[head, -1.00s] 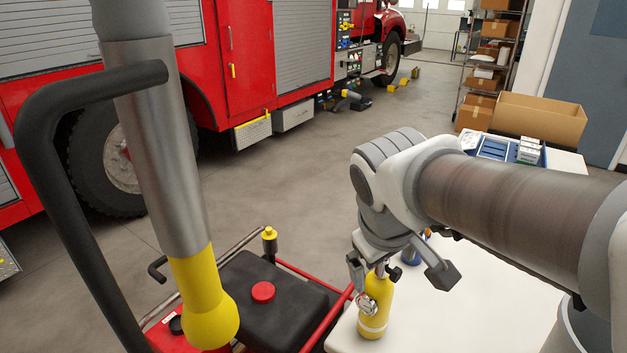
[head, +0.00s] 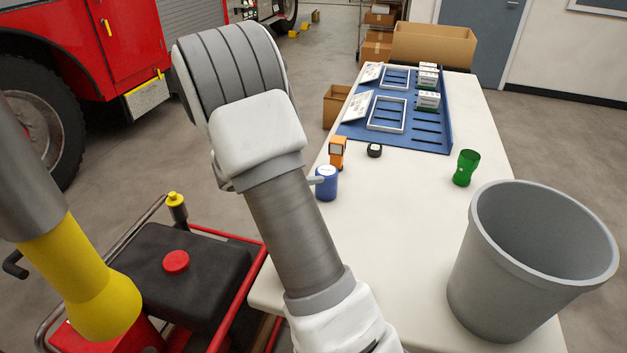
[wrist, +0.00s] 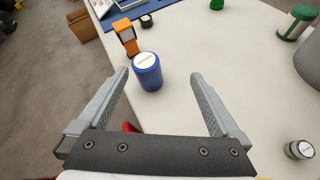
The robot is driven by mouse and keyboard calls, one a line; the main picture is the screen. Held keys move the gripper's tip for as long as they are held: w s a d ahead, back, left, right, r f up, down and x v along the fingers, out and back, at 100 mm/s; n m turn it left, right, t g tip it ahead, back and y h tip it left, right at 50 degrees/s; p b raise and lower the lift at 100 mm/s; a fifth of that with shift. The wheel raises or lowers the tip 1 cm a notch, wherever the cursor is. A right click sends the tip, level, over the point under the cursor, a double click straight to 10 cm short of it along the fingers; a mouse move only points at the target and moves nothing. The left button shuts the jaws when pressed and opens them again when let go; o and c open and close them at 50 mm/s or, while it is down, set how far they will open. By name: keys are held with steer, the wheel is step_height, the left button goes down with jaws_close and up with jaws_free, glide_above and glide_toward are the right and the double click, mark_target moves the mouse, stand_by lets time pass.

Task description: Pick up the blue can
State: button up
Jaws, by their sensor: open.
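The blue can (head: 326,185) with a white top stands upright near the left edge of the white table (head: 400,255). In the wrist view the blue can (wrist: 148,74) is just beyond the fingertips and roughly between their lines, nearer the left finger. My gripper (wrist: 160,75) is open, with nothing between its fingers.
An orange device (head: 337,152) and a small black round item (head: 374,150) stand close behind the can. A green cup (head: 466,168) and a large grey bin (head: 480,270) are to the right. A blue tray (head: 440,145) lies farther back. The table's middle is clear.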

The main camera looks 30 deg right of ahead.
mark_target(324, 171)
steer(key=w+d+f+n, duration=0.1)
steer(key=w+d+f, duration=0.1)
steer(key=d+f, duration=0.1)
steer(key=w+d+f+n+t+b, duration=0.1)
steer(key=w+d+f, duration=0.2)
steer(key=d+f, duration=0.1)
steer(key=w+d+f+n+b, duration=0.1)
steer(key=w+d+f, duration=0.1)
steer(key=d+f, duration=0.1)
steer(key=shift+w+d+f+n+h, duration=0.15)
steer(key=shift+d+h, duration=0.05)
steer(key=shift+d, duration=0.1)
steer(key=shift+w+d+f+n+h, duration=0.1)
steer(key=shift+d+n+h, duration=0.1)
steer(key=shift+d, duration=0.1)
steer(key=x, duration=0.2)
steer(key=f+x, duration=0.1)
steer(key=x, duration=0.1)
steer(key=shift+s+b, duration=0.15)
steer(key=shift+b, duration=0.15)
steer(key=shift+w+d+f, duration=0.15)
steer(key=shift+w+d, duration=0.1)
steer(key=shift+d, duration=0.15)
jaws_close()
